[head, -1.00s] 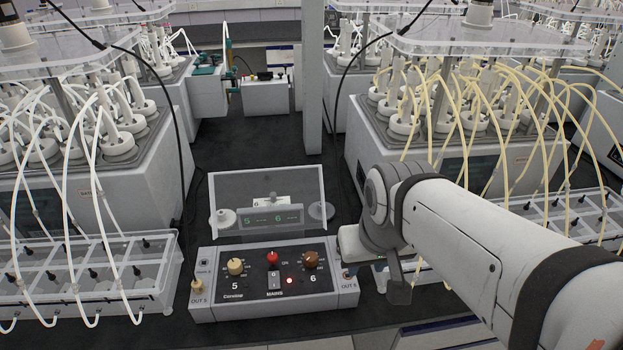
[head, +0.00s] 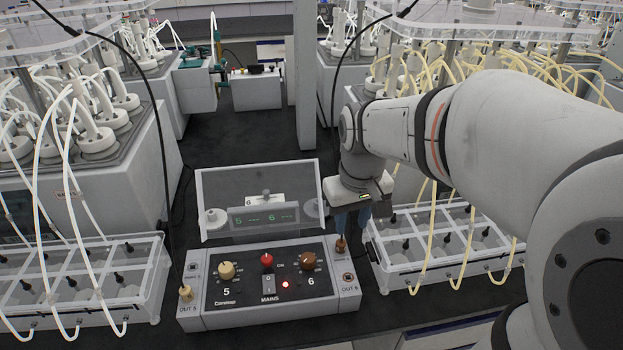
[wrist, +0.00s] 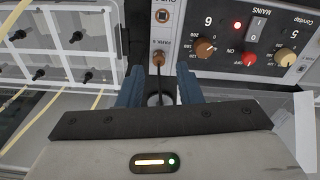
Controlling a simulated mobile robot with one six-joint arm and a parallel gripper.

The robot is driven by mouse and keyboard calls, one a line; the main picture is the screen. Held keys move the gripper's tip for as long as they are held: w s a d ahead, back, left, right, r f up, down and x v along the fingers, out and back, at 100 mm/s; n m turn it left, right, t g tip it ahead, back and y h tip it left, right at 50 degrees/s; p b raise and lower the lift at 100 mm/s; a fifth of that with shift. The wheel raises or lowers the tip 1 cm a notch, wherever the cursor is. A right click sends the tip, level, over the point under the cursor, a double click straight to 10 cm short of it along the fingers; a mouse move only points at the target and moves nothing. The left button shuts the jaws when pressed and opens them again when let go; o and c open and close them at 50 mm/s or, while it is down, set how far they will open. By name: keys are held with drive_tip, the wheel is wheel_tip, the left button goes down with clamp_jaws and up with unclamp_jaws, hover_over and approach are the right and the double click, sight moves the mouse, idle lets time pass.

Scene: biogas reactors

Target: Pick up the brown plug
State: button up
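The brown plug (head: 340,244) stands at the back right corner of the control box (head: 260,318), beside the OUT 6 panel. In the wrist view the brown plug (wrist: 158,60) is upper centre, with a dark cable running from it toward my gripper. My gripper (head: 352,220) points down just above and behind the plug. In the wrist view its two blue fingers (wrist: 159,82) are spread apart, one on each side of the plug's line, with nothing clamped between them. The plug appears just beyond the fingertips; I cannot tell whether they touch it.
A brown knob (head: 307,261), a red knob (head: 267,260) and a beige knob (head: 226,270) sit on the box. A beige plug (head: 186,293) is at its left end. Clear racks (head: 448,245) with tubing flank the box closely.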

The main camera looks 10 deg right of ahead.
drive_tip(key=n+g+b, duration=0.1)
approach(341, 242)
drive_tip(key=shift+s+a+f, duration=0.1)
drive_tip(key=shift+s+f, duration=0.25)
drive_tip(key=shift+w+f, duration=0.2)
drive_tip(key=shift+f, duration=0.05)
wheel_tip(341, 242, down, 7)
drive_tip(key=shift+w+f, duration=0.15)
drive_tip(key=shift+c, duration=0.5)
clamp_jaws()
